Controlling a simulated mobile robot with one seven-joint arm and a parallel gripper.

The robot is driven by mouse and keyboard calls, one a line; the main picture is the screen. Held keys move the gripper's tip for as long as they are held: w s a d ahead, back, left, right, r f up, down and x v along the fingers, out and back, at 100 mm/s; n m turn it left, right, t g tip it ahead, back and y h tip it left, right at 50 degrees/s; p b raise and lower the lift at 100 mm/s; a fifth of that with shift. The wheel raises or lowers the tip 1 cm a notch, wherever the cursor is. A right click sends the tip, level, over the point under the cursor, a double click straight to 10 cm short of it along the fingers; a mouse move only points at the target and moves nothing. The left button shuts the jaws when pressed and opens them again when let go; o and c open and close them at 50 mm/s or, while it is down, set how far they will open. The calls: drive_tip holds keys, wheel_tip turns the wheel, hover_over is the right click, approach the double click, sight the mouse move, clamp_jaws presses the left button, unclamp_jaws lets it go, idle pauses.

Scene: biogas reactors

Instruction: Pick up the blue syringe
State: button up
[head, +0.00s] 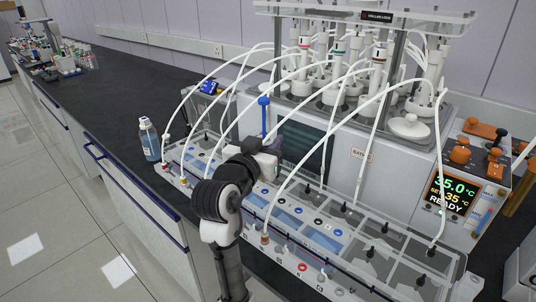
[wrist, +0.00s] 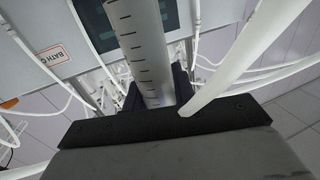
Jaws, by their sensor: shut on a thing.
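The blue syringe (head: 264,117) stands upright in the head view, its blue plunger and flat top showing above my gripper (head: 266,147). In the wrist view a pale grey syringe barrel with dark graduation marks (wrist: 141,42) runs down between the two black fingers of my gripper (wrist: 158,92). The gripper is shut on the barrel, in front of the water bath's dark window. The lower part of the syringe is hidden behind the gripper and arm in the head view.
White tubes arch from the reactor tops (head: 330,70) to the long clear-lidded trough (head: 340,235); one thick tube (wrist: 245,55) passes close beside the gripper. A bottle with blue liquid (head: 150,140) stands on the dark bench (head: 110,95), which is largely clear at left.

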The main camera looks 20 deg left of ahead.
wheel_tip(320, 180, up, 16)
drive_tip(key=b, duration=0.1)
drive_tip(key=shift+r, duration=0.2)
idle(0.5)
drive_tip(key=shift+r+p, duration=1.3)
drive_tip(key=shift+r, duration=0.05)
